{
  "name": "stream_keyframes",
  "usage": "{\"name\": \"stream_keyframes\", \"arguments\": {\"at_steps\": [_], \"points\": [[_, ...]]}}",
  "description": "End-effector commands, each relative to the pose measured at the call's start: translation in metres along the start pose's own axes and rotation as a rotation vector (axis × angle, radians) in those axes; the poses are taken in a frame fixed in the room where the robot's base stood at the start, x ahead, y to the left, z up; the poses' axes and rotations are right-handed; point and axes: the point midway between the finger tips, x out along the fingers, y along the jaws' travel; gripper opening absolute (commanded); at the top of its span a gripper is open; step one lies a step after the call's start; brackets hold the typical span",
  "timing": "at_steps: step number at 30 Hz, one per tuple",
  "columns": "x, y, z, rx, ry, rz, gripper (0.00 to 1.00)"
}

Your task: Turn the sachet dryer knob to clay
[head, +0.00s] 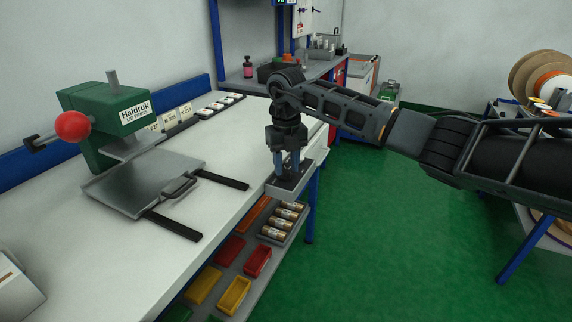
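My gripper (290,167) points straight down over a small grey box (272,190) with a dark top at the far right end of the white bench. This looks like the sachet dryer's control box, but no name on it can be read. The two bluish fingers stand apart, with their tips at the dark top. The fingers and the gripper body hide most of the knob area. I cannot tell whether the fingers press on a knob, where the knob points, or where a clay mark is.
A green Haldruk press (105,125) with a red ball handle stands on the white bench (75,235). A grey plate (140,185) on dark rails lies before it. Coloured bins (235,296) sit on a shelf below.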

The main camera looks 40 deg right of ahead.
Motion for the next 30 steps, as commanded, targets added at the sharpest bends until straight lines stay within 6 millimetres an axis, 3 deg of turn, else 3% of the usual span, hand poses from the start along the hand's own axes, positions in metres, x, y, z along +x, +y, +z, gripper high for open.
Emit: {"name": "stream_keyframes", "arguments": {"at_steps": [10, 21, 30], "points": [[0.0043, 0.0003, -0.0001, -0.001, 0.000, 0.000, 0.36], [0.0041, 0.0003, -0.0001, -0.001, 0.000, 0.000, 0.01], [0.0040, 0.0002, -0.0001, -0.003, 0.000, 0.000, 0.00]]}}
